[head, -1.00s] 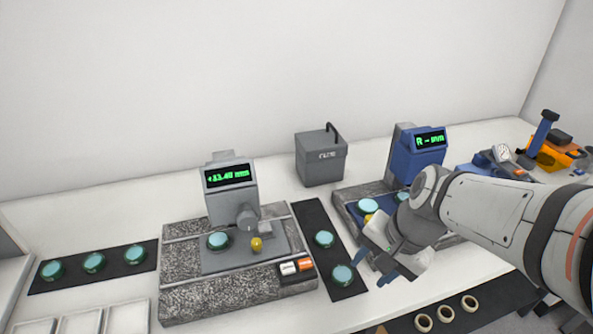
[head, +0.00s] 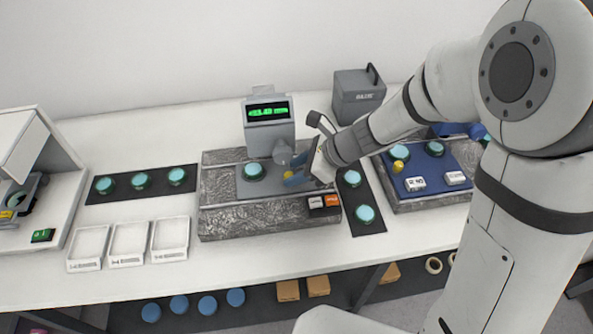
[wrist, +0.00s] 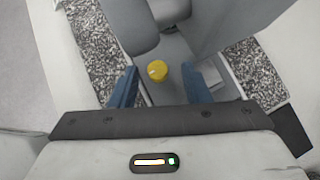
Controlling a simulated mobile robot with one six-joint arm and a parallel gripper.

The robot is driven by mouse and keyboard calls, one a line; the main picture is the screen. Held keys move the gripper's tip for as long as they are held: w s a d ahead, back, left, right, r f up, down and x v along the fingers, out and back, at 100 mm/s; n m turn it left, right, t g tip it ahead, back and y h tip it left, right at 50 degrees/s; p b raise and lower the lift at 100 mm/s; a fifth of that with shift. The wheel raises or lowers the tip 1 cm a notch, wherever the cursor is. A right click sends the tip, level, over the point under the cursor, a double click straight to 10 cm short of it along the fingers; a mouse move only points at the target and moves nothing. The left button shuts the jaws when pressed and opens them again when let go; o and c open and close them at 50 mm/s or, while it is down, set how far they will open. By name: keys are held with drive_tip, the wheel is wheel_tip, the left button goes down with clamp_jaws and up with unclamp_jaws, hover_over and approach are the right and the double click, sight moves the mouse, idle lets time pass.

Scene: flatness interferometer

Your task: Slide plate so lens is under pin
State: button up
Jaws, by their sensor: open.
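The grey plate (head: 247,187) lies on the granite base of the grey gauge. A teal lens (head: 253,171) sits on its left part. The gauge's round grey probe head (head: 283,154) is to the right of the lens, so the lens is not beneath it; the pin tip itself cannot be made out. My gripper (head: 296,180) is over the plate's right part, its blue fingers open. In the wrist view the plate's yellow knob (wrist: 158,71) stands between and just beyond the fingertips (wrist: 159,88), with gaps on both sides.
The grey gauge's display (head: 267,111) is lit green. White and orange buttons (head: 324,202) are at the base's front right. Black mats with lenses (head: 140,181) (head: 364,214) lie either side. A blue-plated station (head: 430,173) is at right; white trays (head: 128,243) are at front left.

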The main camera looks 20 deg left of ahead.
drive_tip(key=shift+a+f, duration=0.45)
drive_tip(key=shift+s, duration=0.1)
drive_tip(key=shift+r, duration=0.1)
clamp_jaws()
